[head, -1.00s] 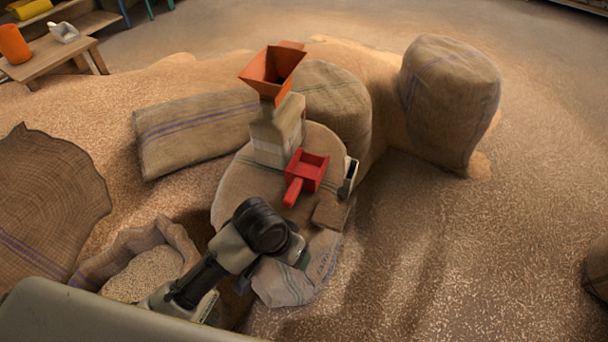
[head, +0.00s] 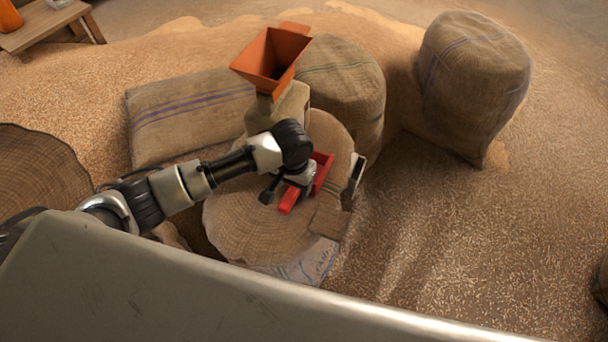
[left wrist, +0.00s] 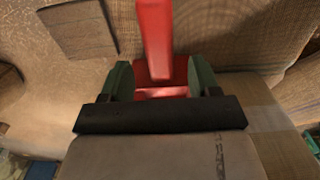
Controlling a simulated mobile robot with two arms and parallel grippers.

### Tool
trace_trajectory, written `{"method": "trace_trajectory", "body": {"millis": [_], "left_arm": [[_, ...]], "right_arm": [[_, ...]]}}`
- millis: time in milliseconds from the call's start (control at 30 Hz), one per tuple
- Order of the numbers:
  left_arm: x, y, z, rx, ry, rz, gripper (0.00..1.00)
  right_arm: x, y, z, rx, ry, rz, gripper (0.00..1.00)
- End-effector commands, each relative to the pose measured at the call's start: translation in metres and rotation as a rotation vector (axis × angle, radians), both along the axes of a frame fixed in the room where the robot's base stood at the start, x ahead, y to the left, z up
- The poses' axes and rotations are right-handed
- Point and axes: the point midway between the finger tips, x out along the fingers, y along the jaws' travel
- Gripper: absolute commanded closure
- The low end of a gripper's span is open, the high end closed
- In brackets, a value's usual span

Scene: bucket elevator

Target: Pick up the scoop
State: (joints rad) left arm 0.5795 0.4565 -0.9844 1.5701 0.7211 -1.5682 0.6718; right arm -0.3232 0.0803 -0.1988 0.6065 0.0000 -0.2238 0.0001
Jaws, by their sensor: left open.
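The red scoop (head: 323,168) lies on the round burlap-topped surface (head: 250,225). Its handle points toward me in the head view, and my left gripper (head: 286,190) is over the scoop and hides part of it. In the left wrist view the red scoop handle (left wrist: 156,38) runs between the two green fingers of the left gripper (left wrist: 160,78). The fingers are apart, one on each side of the handle. I cannot tell whether either finger touches it. My right gripper is in neither view.
The elevator's orange hopper (head: 270,60) stands on its tan housing (head: 292,105) just behind the scoop. A small brown flap (head: 329,221) lies at the surface's right front. Full burlap sacks (head: 472,85) stand around on loose grain. The right foreground floor is open grain.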

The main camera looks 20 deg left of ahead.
Motion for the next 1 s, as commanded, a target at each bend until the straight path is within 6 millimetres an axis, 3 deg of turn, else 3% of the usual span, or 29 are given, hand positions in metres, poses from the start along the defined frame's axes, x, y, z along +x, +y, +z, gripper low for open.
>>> {"method": "trace_trajectory", "body": {"millis": [100, 333, 500, 733, 1000], "left_arm": [[0.0, 0.0, -0.008, 0.0, 0.0, -0.001, 0.38], [0.005, -0.001, -0.041, 0.0, 0.001, -0.001, 0.38], [0.005, -0.001, -0.056, 0.0, -0.001, -0.001, 0.38], [0.005, -0.001, -0.056, 0.0, -0.002, -0.002, 0.38], [0.005, -0.001, -0.056, 0.0, -0.002, -0.002, 0.8]], "right_arm": [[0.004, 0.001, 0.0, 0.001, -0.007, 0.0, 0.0], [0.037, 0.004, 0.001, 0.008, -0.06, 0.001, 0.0], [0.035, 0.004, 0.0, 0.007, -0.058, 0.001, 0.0], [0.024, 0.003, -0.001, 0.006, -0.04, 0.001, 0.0], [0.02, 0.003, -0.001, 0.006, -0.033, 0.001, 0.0]]}}
